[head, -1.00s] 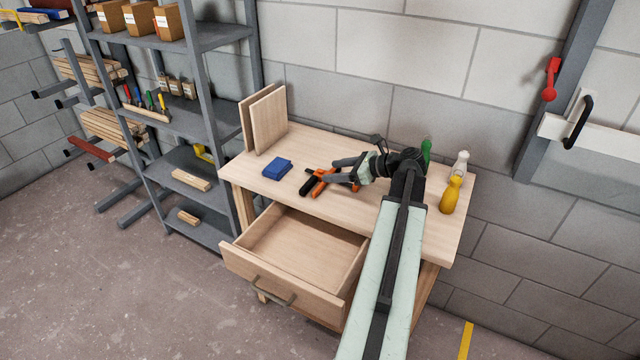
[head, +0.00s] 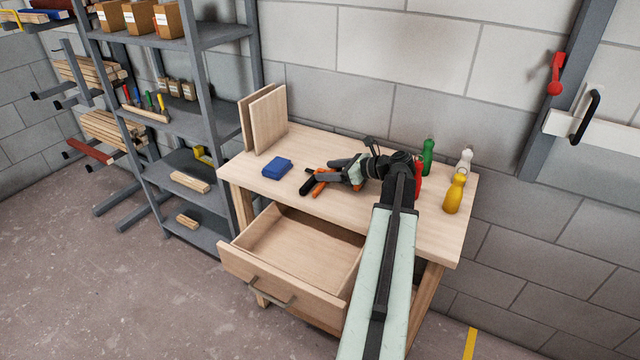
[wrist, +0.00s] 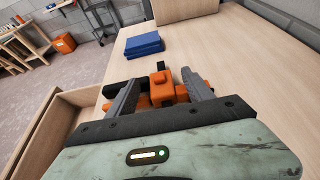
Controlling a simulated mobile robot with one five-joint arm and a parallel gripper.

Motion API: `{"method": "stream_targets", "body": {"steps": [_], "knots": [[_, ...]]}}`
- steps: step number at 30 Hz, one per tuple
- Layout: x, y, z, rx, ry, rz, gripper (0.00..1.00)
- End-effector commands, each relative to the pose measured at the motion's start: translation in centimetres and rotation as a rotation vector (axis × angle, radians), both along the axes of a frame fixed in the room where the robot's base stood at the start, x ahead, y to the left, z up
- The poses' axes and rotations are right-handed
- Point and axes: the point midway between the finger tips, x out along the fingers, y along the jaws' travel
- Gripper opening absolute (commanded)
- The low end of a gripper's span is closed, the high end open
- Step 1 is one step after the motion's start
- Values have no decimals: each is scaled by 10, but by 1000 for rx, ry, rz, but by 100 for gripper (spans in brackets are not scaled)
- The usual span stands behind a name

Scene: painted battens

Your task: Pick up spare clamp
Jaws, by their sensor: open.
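The spare clamp, orange with black parts (head: 307,186), lies on the wooden workbench (head: 400,228) near its front edge. My gripper (head: 320,174) is over the clamp, low at the bench top, and hides part of it in the head view. In the wrist view the orange body of the clamp (wrist: 161,88) shows between the two spread dark fingers of my gripper (wrist: 160,77). The fingers are open, one on each side of the body. The lower part of the clamp is hidden behind my gripper's housing.
A blue block (head: 277,168) lies left of the clamp. Two upright boards (head: 268,120) stand at the back left. Green (head: 428,157), white (head: 464,161), yellow (head: 454,194) and partly hidden red bottles stand at the right. An open, empty drawer (head: 300,250) juts out below.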

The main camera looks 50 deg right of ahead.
Motion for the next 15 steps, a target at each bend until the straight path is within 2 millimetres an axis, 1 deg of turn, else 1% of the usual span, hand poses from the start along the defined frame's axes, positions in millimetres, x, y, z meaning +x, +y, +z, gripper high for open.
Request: {"method": "stream_targets", "body": {"steps": [5,6,8,9,11,12,15], "knots": [[0,0,0,0,2,0,60],[0,0,0,0,2,0,49],[0,0,0,0,2,0,32],[0,0,0,0,2,0,21],[0,0,0,1,1,0,4],[0,0,0,1,1,0,0],[0,0,1,1,0,0,0]]}}
